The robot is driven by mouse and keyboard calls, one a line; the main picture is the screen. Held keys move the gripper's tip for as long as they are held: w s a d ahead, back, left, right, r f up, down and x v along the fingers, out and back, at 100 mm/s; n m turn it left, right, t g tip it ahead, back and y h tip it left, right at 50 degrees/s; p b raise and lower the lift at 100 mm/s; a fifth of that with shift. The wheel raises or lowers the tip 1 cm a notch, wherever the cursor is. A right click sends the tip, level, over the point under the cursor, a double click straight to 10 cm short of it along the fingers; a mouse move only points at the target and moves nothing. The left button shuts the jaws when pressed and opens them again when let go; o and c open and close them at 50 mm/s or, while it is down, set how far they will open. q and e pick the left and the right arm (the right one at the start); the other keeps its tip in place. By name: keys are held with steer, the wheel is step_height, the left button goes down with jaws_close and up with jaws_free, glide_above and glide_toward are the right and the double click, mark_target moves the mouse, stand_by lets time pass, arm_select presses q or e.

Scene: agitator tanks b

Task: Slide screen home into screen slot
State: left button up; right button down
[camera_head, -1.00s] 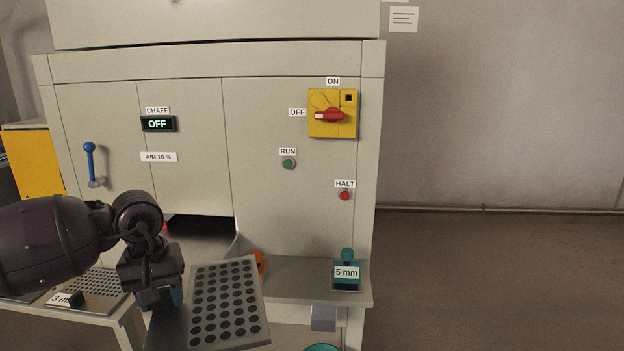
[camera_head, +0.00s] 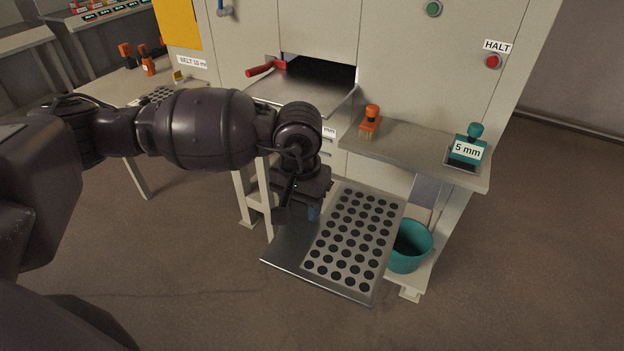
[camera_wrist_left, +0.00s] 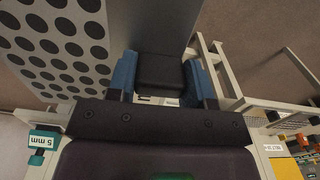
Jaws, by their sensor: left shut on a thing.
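The screen (camera_head: 352,240) is a flat grey metal plate with rows of large dark round holes and a plain strip along one side. It hangs in the air in front of the machine, clear of it. My left gripper (camera_head: 313,211) is shut on its black handle; in the left wrist view the blue fingers (camera_wrist_left: 160,78) sit on both sides of this handle (camera_wrist_left: 160,72), and the screen (camera_wrist_left: 60,45) fills the upper left. A dark opening (camera_head: 318,72) in the machine front, apparently the screen slot, lies above and behind the screen. My right gripper is not in view.
A red handle (camera_head: 266,68) sticks out at the opening's left. A ledge (camera_head: 420,155) holds an orange tool (camera_head: 370,121) and a teal 5 mm block (camera_head: 467,151). A teal bucket (camera_head: 409,246) stands right of the screen. A side table (camera_head: 110,92) stands left.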

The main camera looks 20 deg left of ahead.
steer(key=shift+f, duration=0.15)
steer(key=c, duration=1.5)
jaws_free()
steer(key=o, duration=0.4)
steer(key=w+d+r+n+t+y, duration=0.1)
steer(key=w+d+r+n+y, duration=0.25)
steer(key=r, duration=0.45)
arm_select(q)
steer(key=w+d+r+m, duration=0.1)
steer(key=d+r+m, duration=0.1)
steer(key=d, duration=1)
steer(key=w+d+r+m, duration=0.1)
steer(key=d+r+m, duration=0.2)
steer(key=d, duration=1)
steer(key=m, duration=0.2)
steer(key=shift+w+r+m, duration=0.2)
steer(key=shift+w+m, duration=0.1)
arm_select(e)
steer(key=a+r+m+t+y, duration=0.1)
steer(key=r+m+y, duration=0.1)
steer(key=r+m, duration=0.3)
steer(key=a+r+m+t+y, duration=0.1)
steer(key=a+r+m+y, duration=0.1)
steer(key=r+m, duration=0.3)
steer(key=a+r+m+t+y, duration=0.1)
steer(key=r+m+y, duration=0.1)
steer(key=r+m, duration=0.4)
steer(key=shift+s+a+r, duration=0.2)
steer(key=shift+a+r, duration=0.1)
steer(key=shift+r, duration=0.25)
